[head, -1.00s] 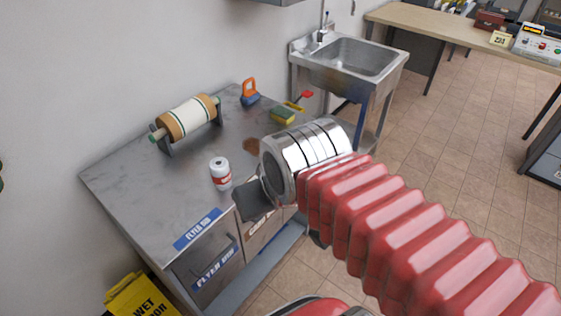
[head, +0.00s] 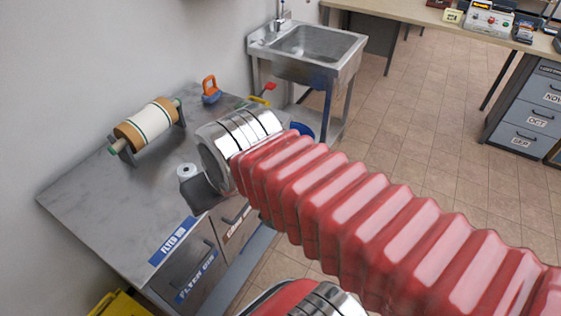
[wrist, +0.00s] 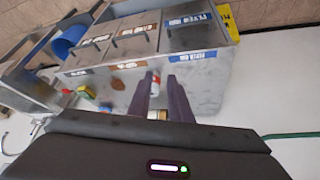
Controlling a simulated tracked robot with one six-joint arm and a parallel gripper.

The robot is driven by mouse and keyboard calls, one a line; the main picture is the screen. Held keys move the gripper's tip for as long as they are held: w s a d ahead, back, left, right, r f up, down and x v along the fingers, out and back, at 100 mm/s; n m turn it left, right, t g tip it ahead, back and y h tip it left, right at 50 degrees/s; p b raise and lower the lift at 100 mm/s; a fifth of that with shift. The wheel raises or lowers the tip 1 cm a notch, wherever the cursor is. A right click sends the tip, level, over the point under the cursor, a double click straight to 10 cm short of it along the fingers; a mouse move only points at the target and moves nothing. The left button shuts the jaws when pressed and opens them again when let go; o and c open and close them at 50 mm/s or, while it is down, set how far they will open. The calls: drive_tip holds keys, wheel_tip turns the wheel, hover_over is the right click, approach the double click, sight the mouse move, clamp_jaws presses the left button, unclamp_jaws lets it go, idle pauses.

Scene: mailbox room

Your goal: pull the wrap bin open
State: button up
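A metal bench (head: 95,195) holds a row of grey bins under its top. The nearest bin (head: 190,270) has a blue label reading FLYER BIN. Beside it is a bin with a brown label (head: 236,222). My arm hides that bin in the head view. My gripper (wrist: 160,82) is empty, its two dark fingers apart over the bench top. In the head view my gripper (head: 203,197) partly covers a white can.
On the bench are a paper roll on a stand (head: 148,130), an orange-handled tool (head: 210,90), the white can (head: 186,172) and a sponge (wrist: 86,91). A metal sink (head: 310,45) stands beyond, with a blue bucket (head: 301,130) below.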

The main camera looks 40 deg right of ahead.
drive_tip(key=w+d+f+m+t+h, duration=0.1)
drive_tip(key=w+d+f+m+h, duration=0.2)
drive_tip(key=w+d+f+m, duration=0.95)
drive_tip(key=w+d+f+m+t+h, duration=0.1)
drive_tip(key=w+d+f+t, duration=0.1)
drive_tip(key=d+f, duration=0.55)
drive_tip(key=w+d+f+t, duration=0.2)
drive_tip(key=w+d+f, duration=0.1)
drive_tip(key=d+f, duration=0.5)
drive_tip(key=s+d+f+m+t+h, duration=0.2)
drive_tip(key=s+f+m+t+h, duration=0.1)
drive_tip(key=s+m, duration=0.3)
drive_tip(key=shift+f+m+t, duration=0.5)
drive_tip(key=shift+f+m, duration=0.35)
drive_tip(key=x, duration=1.3)
drive_tip(key=shift+w+d+f, duration=0.15)
drive_tip(key=shift+w+d, duration=0.05)
drive_tip(key=shift+w, duration=0.1)
drive_tip(key=shift+c, duration=0.3)
